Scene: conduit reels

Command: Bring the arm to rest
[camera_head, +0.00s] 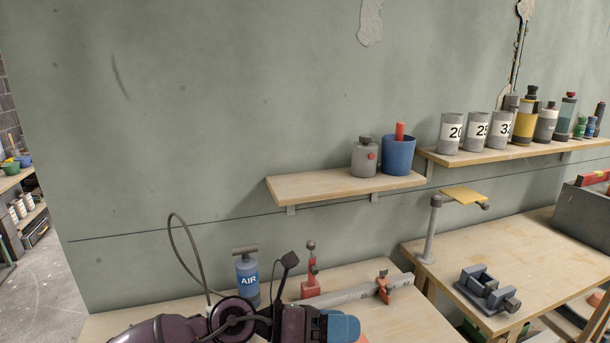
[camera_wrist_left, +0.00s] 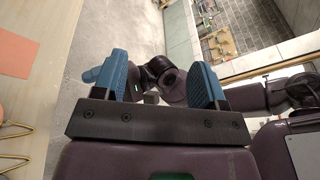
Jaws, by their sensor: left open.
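My left arm comes in along the bottom edge of the head view, and its gripper (camera_head: 342,327) with blue fingers is above the front of the workbench (camera_head: 425,318). In the left wrist view the left gripper (camera_wrist_left: 158,76) has its two blue fingers wide apart, with nothing held between them. Dark purple links of my own body show behind the fingers there.
A blue AIR canister (camera_head: 247,275), a red stand (camera_head: 311,275) and a grey bar (camera_head: 350,292) with a red clamp stand close behind the gripper. A wall shelf (camera_head: 320,187) holds a grey can (camera_head: 364,158) and blue cup (camera_head: 398,157). A vise (camera_head: 487,290) sits right.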

